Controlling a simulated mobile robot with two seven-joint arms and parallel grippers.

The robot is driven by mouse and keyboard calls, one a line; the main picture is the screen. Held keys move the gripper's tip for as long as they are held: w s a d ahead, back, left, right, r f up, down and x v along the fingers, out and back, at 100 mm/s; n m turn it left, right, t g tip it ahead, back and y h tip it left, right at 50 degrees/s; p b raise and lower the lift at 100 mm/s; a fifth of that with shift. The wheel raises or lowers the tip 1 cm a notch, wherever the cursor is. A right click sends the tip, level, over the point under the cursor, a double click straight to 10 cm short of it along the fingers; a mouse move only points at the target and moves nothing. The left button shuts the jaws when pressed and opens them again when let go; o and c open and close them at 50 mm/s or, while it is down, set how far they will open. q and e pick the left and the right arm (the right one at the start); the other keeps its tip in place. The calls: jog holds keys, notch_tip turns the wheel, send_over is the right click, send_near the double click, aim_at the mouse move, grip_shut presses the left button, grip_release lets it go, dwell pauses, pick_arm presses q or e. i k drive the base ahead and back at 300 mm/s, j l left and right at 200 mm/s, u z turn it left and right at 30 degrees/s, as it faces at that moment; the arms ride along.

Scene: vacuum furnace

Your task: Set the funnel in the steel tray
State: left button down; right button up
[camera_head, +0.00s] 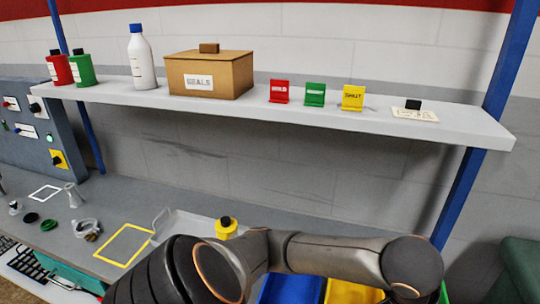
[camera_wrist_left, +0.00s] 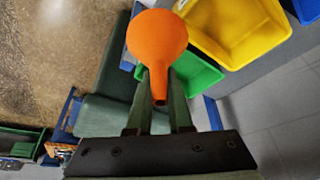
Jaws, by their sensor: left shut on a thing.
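My left gripper (camera_wrist_left: 159,76) is shut on an orange funnel (camera_wrist_left: 157,38) in the left wrist view. The wide bowl faces away past the fingertips, and the narrow spout lies between the fingers. The funnel hangs in the air over the bins and floor. The steel tray (camera_head: 182,222) lies on the grey bench in the head view, partly hidden behind my arm. Its left handle shows. The funnel and left gripper do not show in the head view. My right gripper is in neither view.
A yellow container with a black cap (camera_head: 227,230) stands by the tray's right part. A yellow square outline (camera_head: 124,245) marks the bench left of it. A shelf (camera_head: 340,117) runs above. Yellow (camera_wrist_left: 235,30) and green (camera_wrist_left: 194,82) bins lie below the funnel.

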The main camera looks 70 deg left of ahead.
aim_at(186, 235)
jog(key=k+j+u, duration=0.15)
jog(key=j, duration=0.2)
jog(key=k+j+u, duration=0.15)
jog(key=j, duration=0.25)
jog(key=k+j+u, duration=0.2)
jog(key=j, duration=0.2)
jog(key=j+u, duration=0.15)
jog(key=j, duration=0.25)
jog(key=k+j+u, duration=0.15)
jog(key=j, duration=0.3)
jog(key=i, duration=0.05)
